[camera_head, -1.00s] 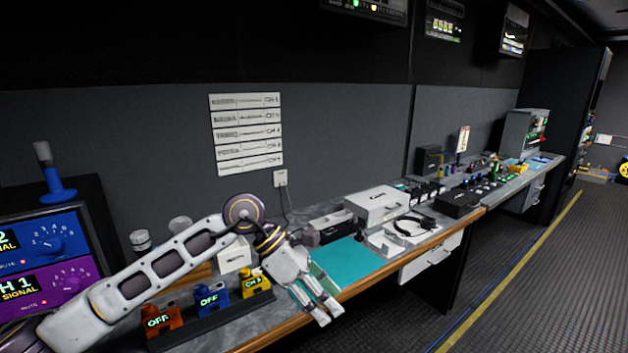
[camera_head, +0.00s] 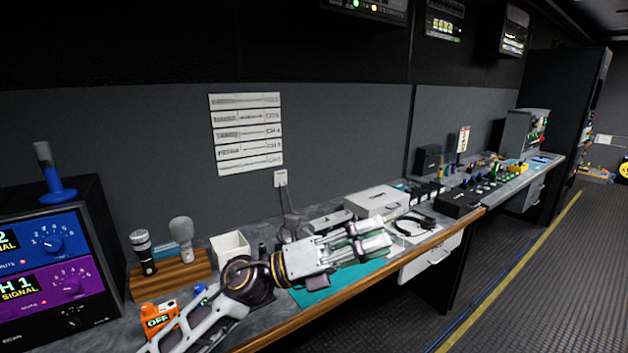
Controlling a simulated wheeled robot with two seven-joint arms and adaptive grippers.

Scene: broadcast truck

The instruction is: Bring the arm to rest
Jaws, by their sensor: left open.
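My left arm comes in from the bottom left, low over the front of the desk. Its gripper (camera_head: 382,243) is open and points right, over the teal mat (camera_head: 318,290) and close to the headset (camera_head: 415,226). I see nothing held between its fingers. The arm hides most of the row of coloured boxes; an orange one (camera_head: 159,318) marked OFF shows at the left. My right gripper is not in view.
A wooden stand (camera_head: 172,275) with microphones and a white open box (camera_head: 230,248) are behind the arm. A white case (camera_head: 375,201) and black box (camera_head: 457,203) stand further right. A monitor unit (camera_head: 52,260) is at the left. The floor aisle (camera_head: 545,290) is clear.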

